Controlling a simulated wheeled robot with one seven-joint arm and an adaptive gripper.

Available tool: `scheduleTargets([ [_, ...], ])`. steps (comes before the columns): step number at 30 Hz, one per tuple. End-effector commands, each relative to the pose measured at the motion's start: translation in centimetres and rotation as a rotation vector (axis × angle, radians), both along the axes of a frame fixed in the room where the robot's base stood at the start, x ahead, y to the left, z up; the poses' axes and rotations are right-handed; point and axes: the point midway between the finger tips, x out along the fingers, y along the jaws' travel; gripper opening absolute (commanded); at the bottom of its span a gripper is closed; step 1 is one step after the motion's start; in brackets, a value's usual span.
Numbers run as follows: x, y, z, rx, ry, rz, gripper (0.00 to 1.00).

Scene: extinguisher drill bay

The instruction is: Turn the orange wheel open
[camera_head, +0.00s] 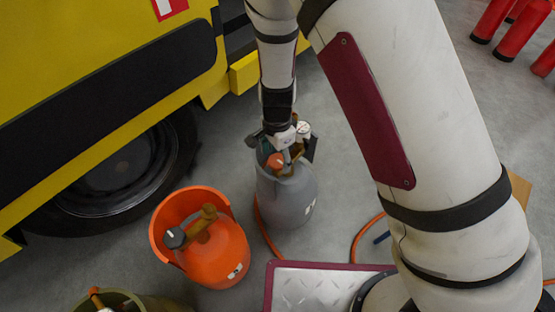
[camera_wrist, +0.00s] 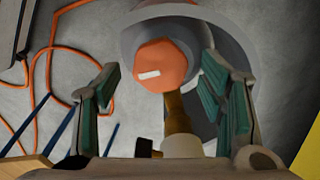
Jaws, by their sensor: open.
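The orange wheel (camera_wrist: 162,66) is a round knob with a white mark on its face, on a brass valve stem (camera_wrist: 176,112). It shows in the wrist view between my open fingers, toward the far end of them. It also shows in the head view (camera_head: 275,160) on top of a grey gas cylinder (camera_head: 286,200). My gripper (camera_wrist: 163,90) is open, with teal pads on either side of the wheel and a visible gap on the left. In the head view my gripper (camera_head: 283,150) is over the cylinder top and partly hides the valve. I cannot tell whether a pad touches the wheel.
An orange cylinder (camera_head: 225,255) with a dark knob stands left of the grey one. A yellow vehicle (camera_head: 100,50) with a black tyre (camera_head: 130,175) is at left. Red extinguishers (camera_head: 519,32) are at upper right. An orange hose (camera_wrist: 50,60) lies on the floor.

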Motion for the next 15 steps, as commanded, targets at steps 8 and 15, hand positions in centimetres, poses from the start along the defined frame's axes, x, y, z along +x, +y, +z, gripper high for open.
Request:
scheduleTargets([
  [8, 0.02, 0.01, -0.93, 0.001, -0.001, 0.001, 0.64],
  [15, 0.02, 0.01, -0.9, 0.001, -0.001, 0.001, 0.45],
])
